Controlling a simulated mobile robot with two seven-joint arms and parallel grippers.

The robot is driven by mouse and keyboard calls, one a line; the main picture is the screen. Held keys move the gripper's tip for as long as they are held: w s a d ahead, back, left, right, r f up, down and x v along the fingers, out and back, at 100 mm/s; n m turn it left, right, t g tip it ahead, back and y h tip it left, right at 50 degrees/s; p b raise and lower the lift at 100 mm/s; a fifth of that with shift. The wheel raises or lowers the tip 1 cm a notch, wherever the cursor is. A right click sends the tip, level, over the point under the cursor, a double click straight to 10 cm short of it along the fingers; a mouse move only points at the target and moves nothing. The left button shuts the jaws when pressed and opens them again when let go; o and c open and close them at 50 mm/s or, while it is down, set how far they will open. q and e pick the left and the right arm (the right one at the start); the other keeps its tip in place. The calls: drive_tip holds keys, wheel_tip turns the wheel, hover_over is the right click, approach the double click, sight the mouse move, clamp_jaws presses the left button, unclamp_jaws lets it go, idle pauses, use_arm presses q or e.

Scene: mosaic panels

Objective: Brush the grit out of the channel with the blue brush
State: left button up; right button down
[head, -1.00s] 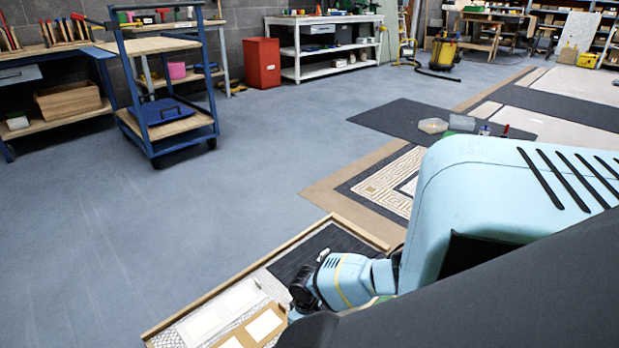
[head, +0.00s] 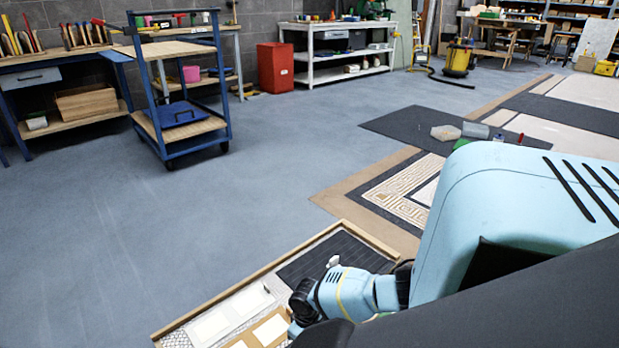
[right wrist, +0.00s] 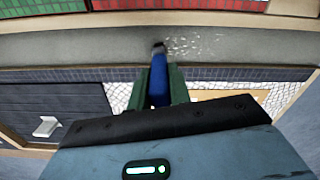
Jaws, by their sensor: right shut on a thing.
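In the right wrist view my right gripper (right wrist: 158,88) is shut on the blue brush (right wrist: 157,82). The brush's dark tip points into the grey channel (right wrist: 90,50), which runs across the picture. Pale grit (right wrist: 195,46) lies scattered in the channel just right of the brush tip. I cannot tell whether the bristles touch the channel floor. In the head view my light blue right arm reaches over the framed panel, and the brush, grit and gripper fingers are hidden there. My left gripper is not in view.
Green (right wrist: 190,22) and red (right wrist: 50,8) tiled areas lie beyond the channel. A wood-framed panel (head: 235,290) with dark and white pieces lies on the floor. A blue trolley (head: 180,125) and red bin (head: 275,68) stand farther back. The floor left is clear.

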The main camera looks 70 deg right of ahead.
drive_tip(key=shift+w+a, duration=0.25)
drive_tip(key=shift+a, duration=0.2)
drive_tip(key=shift+w+a, duration=0.45)
drive_tip(key=shift+a, duration=0.4)
drive_tip(key=shift+a+p, duration=0.1)
drive_tip(key=shift+p, duration=0.2)
drive_tip(key=shift+w+a, duration=0.5)
drive_tip(key=shift+a, duration=0.25)
drive_tip(key=shift+w+a+p, duration=0.3)
drive_tip(key=shift+w+a, duration=0.15)
drive_tip(key=shift+a, duration=0.4)
drive_tip(key=shift+a, duration=0.1)
